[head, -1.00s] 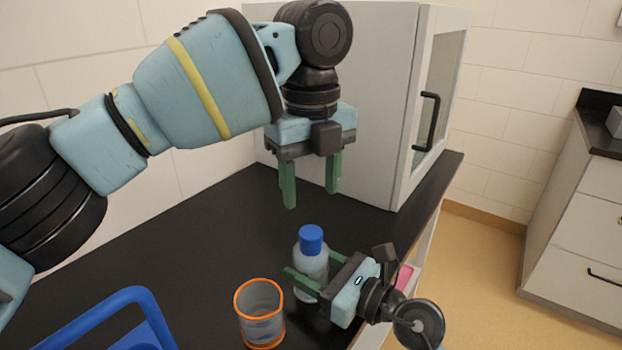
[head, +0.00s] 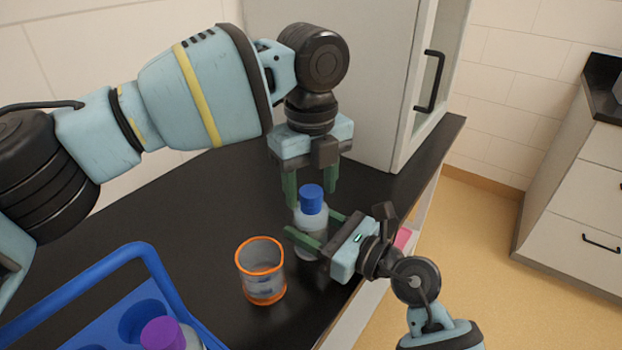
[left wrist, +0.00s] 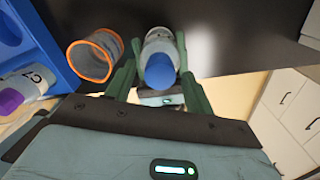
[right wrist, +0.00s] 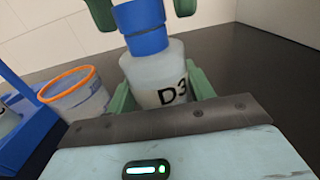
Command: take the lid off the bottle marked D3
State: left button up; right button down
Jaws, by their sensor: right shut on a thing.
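The bottle marked D3 (right wrist: 165,88) is whitish and translucent with a blue lid (head: 311,198). It stands upright on the black bench; the label reads D3 in the right wrist view. My right gripper (head: 312,228) is shut on the bottle's body from the side, below the lid. My left gripper (head: 311,182) points down above the bottle and is open. In the left wrist view the lid (left wrist: 160,72) shows between its spread fingers, with gaps at the sides. The bottle's lower part is partly hidden by the right gripper.
A clear beaker with an orange rim (head: 262,272) stands left of the bottle. A blue rack with a handle (head: 150,262) holds a purple-lidded bottle (head: 165,334) at lower left. A white cabinet (head: 375,90) stands behind. The bench edge is close on the right.

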pick_arm(q)
jog(key=c, duration=0.9)
jog(key=o, duration=1)
jog(key=shift+r, duration=0.1)
jog(key=shift+r, duration=2.15)
jog(key=shift+c, duration=0.4)
jog(key=shift+w, duration=0.1)
